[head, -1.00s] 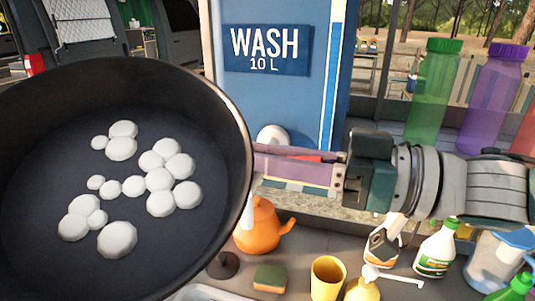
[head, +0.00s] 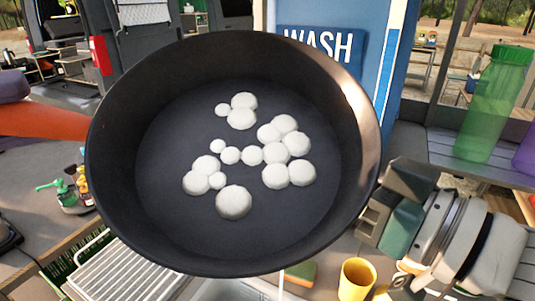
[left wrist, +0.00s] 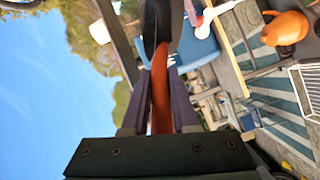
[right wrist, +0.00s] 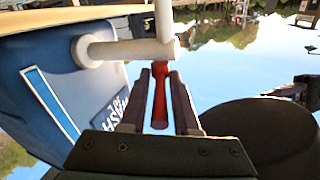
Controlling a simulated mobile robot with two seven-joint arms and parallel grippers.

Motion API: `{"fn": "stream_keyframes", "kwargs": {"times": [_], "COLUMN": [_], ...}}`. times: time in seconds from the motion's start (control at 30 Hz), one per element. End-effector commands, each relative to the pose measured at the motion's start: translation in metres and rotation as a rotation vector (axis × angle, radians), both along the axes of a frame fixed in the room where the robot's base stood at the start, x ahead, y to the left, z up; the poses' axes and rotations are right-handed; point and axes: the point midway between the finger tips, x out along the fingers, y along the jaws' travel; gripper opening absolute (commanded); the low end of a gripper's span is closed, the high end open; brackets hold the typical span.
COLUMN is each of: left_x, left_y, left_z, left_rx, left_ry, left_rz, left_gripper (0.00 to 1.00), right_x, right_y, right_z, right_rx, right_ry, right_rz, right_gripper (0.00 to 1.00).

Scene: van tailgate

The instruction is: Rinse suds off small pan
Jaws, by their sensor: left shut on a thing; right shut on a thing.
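The small black pan (head: 160,225) fills the middle of the head view, tilted so its inside faces me. White blobs of suds (head: 234,202) lie on its floor. My left gripper (left wrist: 160,85) is shut on the pan's orange-red handle (left wrist: 159,105); the handle also shows at the left of the head view (head: 45,121). My right gripper (right wrist: 157,85) is shut on a red tap lever (right wrist: 160,100) beside the white tap (right wrist: 125,50) on the blue WASH tank (head: 400,50). The pan hides the tap and right fingertips in the head view. I cannot tell whether water runs.
A ribbed metal drainer (head: 130,272) lies below the pan. A yellow cup (head: 356,280) and a sponge (head: 300,272) stand at its right. A green bottle (head: 492,105) is on the right shelf. An orange teapot (left wrist: 286,28) shows in the left wrist view.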

Motion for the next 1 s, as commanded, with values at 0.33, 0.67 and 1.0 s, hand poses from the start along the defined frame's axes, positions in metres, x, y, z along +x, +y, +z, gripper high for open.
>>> {"fn": "stream_keyframes", "kwargs": {"times": [0.33, 0.67, 1.0], "left_x": [0.0, 0.0, 0.0], "left_y": [0.0, 0.0, 0.0], "left_z": [0.001, 0.001, -0.014], "left_rx": [-0.003, -0.003, -0.003], "left_ry": [-0.002, -0.002, -0.002], "left_rz": [0.0, 0.0, 0.0], "left_gripper": [0.0, 0.0, 0.0], "right_x": [0.0, 0.0, -0.035], "right_y": [-0.001, -0.001, -0.036], "right_z": [0.0, 0.0, -0.005], "right_rx": [0.0, -0.001, -0.003], "right_ry": [-0.002, -0.001, 0.004], "right_rz": [0.001, 0.001, 0.002], "right_gripper": [0.44, 0.44, 0.44]}}
